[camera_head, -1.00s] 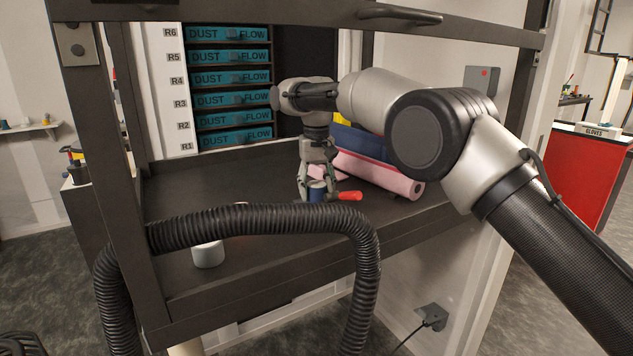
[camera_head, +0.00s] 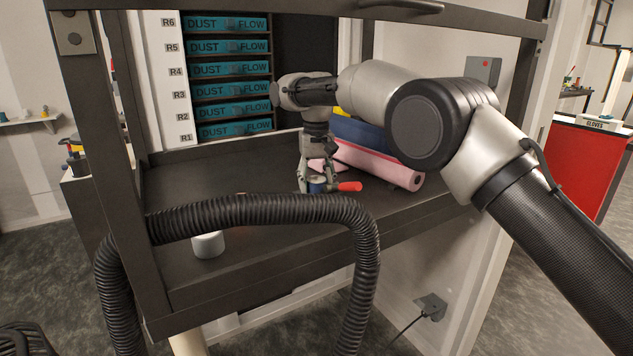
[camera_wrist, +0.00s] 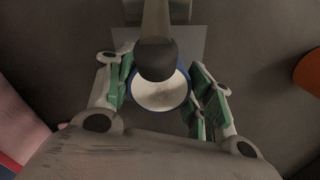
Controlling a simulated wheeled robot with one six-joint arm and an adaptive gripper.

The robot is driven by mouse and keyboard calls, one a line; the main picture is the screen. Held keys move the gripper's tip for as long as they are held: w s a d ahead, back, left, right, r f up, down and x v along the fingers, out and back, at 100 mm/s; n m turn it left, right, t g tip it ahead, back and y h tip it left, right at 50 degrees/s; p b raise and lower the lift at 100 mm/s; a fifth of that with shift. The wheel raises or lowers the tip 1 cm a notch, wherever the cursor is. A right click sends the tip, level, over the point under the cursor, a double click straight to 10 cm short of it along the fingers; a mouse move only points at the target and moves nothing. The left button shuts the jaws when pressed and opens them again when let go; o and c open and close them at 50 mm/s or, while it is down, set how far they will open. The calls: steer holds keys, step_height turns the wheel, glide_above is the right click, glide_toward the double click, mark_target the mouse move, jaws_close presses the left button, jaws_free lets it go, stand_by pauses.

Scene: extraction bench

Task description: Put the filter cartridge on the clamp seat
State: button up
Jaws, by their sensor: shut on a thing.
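The filter cartridge (camera_wrist: 172,95) looks like a blue-rimmed cylinder with a pale top; its blue side (camera_head: 317,186) shows low between my fingers in the head view. My gripper (camera_wrist: 163,98) is shut on it, with green-padded fingers on both sides. The clamp's red handle (camera_head: 349,186) sticks out to the right of the gripper. In the wrist view the clamp's dark-tipped arm (camera_wrist: 155,58) overlaps the cartridge top; I cannot tell if they touch. A grey square plate (camera_wrist: 196,42), apparently the clamp seat, shows under the cartridge. The contact underneath is hidden.
A ribbed black hose (camera_head: 260,207) arches across the bench front. A white cylinder (camera_head: 207,246) stands behind it at left. Pink (camera_head: 395,170) and blue (camera_head: 365,139) rolls lie right of the gripper. An orange object (camera_wrist: 309,72) is at the wrist view's right edge.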

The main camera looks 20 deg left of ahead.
steer(key=o, duration=1.2)
